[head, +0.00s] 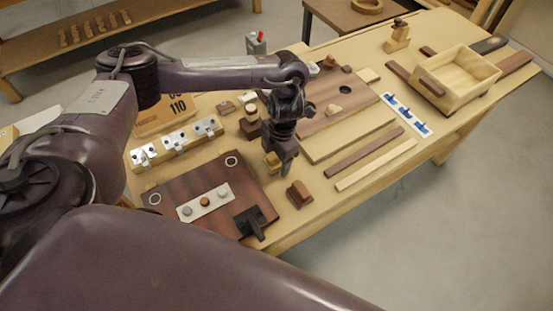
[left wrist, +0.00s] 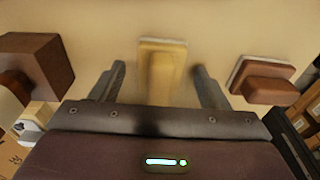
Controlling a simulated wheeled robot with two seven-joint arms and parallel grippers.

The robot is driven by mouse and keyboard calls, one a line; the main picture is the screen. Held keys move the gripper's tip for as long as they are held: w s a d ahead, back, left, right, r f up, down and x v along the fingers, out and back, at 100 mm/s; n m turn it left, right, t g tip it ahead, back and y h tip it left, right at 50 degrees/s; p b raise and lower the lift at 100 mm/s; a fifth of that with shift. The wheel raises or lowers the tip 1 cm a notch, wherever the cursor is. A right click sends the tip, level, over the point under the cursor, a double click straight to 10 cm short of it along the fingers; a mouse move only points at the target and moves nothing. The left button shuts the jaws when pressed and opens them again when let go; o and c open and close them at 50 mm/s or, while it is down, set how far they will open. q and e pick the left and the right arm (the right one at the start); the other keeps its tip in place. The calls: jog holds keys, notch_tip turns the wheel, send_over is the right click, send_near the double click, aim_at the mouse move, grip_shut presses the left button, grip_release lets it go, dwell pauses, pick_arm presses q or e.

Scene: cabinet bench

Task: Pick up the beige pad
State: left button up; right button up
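The beige pad (left wrist: 162,72) is a small block with a raised grip on a wider flat base. It rests on the bench in the left wrist view, in the gap between my left gripper's two fingers, apart from both. In the head view part of the beige pad (head: 271,159) shows beside the left gripper (head: 283,170), which hides the rest. The left gripper is open and empty, pointing down over the pad. My right gripper is not in view.
A similar brown pad (head: 299,194) stands close to the right, also in the left wrist view (left wrist: 266,88). A dark brown block (head: 250,128) stands behind. A dark board (head: 170,190) with a black bracket (head: 252,222) lies in front, and a wooden board (head: 345,130) lies right.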

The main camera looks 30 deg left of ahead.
pick_arm(q)
jog(key=c, duration=1)
jog(key=shift+c, duration=0.2)
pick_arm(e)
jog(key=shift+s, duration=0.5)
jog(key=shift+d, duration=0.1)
pick_arm(q)
jog(key=shift+r, duration=0.15)
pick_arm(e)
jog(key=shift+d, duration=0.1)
pick_arm(q)
jog(key=shift+r, duration=0.3)
jog(key=shift+r+p, duration=2.1)
jog(key=shift+r, duration=7.5)
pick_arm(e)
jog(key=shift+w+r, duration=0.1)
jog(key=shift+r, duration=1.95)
